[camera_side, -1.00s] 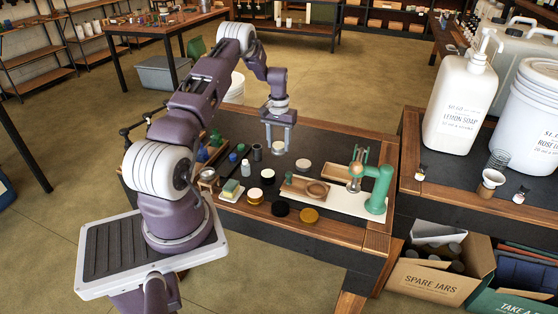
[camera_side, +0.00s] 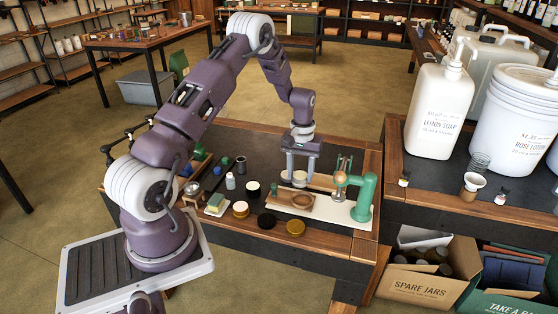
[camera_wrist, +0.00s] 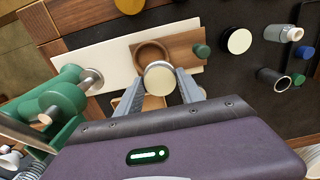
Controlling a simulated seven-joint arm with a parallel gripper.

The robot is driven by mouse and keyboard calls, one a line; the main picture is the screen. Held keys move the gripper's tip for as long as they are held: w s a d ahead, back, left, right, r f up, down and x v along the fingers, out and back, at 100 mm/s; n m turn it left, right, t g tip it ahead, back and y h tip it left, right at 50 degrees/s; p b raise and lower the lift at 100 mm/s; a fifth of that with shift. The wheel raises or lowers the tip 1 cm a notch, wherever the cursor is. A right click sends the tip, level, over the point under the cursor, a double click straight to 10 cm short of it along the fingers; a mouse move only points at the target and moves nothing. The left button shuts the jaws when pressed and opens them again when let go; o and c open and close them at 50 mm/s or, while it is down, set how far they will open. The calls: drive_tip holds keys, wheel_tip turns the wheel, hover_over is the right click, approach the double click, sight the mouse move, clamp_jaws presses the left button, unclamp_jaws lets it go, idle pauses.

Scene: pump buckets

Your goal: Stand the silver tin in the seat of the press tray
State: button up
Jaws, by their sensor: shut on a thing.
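My gripper (camera_side: 302,180) is shut on the silver tin (camera_side: 299,177), which shows a pale cream round top in the wrist view (camera_wrist: 159,78). The tin is upright between the fingers. The wooden press tray (camera_side: 277,198) lies on a white board, with a round ring-shaped seat (camera_side: 302,200) at one end. In the wrist view the tin overlaps the near rim of the seat (camera_wrist: 149,49), so it is close to the seat but off its centre. The tin's underside and its height above the tray are hidden.
The green press (camera_side: 366,196) stands right of the tray and also shows in the wrist view (camera_wrist: 68,85). A green piece (camera_wrist: 201,50) is at the tray's other end. A white-topped jar (camera_side: 240,209), a black lid (camera_side: 266,220) and an amber lid (camera_side: 296,228) stand nearby.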

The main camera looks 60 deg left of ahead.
sight(304, 180)
drive_tip(key=shift+d, duration=0.85)
drive_tip(key=shift+d+f, duration=0.1)
drive_tip(key=shift+d, duration=0.1)
drive_tip(key=shift+f, duration=1.95)
drive_tip(key=shift+f, duration=0.15)
drive_tip(key=shift+f, duration=0.55)
drive_tip(key=shift+f, duration=0.15)
drive_tip(key=o, duration=1.3)
drive_tip(key=shift+f, duration=0.1)
drive_tip(key=shift+o, duration=0.2)
